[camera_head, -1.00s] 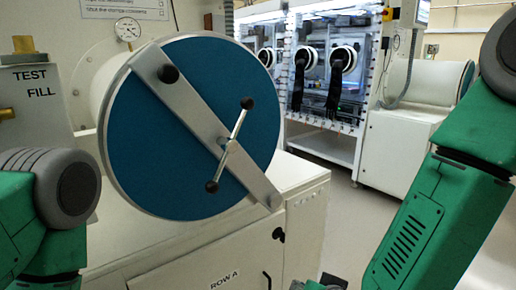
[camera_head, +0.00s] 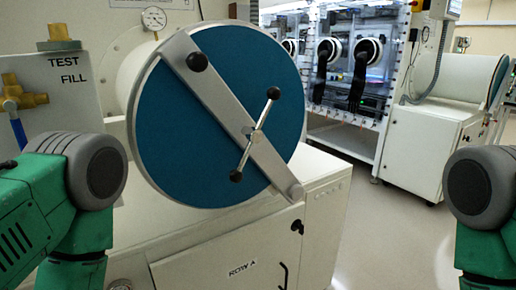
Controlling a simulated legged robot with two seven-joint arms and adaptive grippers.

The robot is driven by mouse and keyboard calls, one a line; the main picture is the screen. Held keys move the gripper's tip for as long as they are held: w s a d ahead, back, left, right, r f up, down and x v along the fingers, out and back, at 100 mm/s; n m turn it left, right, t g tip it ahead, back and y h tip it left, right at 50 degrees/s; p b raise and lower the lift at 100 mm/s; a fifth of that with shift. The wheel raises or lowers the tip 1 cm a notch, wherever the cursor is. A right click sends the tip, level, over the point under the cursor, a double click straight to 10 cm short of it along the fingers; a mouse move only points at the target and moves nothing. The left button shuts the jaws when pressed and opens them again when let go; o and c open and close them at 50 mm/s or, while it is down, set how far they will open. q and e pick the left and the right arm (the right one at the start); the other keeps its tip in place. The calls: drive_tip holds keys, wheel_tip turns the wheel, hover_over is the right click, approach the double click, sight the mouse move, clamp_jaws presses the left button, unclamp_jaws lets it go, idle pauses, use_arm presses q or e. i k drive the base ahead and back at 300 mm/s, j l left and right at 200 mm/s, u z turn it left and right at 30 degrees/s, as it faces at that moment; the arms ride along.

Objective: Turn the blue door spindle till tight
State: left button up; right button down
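The blue round door (camera_head: 172,130) with a pale rim faces me, left of centre. The spindle handle (camera_head: 246,160) sits at the bar's middle, a thin rod with a black ball at each end, tilted from upper right to lower left. Nothing touches it. My green arms show at the left and right edges, but neither gripper is in the picture.
The door's white cabinet (camera_head: 225,262), labelled ROW A, stands below it. Brass valve fittings (camera_head: 22,98) and a blue lever are at the left, near my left arm. A lit glovebox (camera_head: 345,62) stands behind. Clear floor (camera_head: 385,235) lies to the right.

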sight(254, 135)
drive_tip(key=i+l+u, duration=0.45)
drive_tip(key=l+u, duration=0.25)
drive_tip(key=i+l+u, duration=0.15)
drive_tip(key=l+u, duration=0.15)
drive_tip(key=l, duration=0.1)
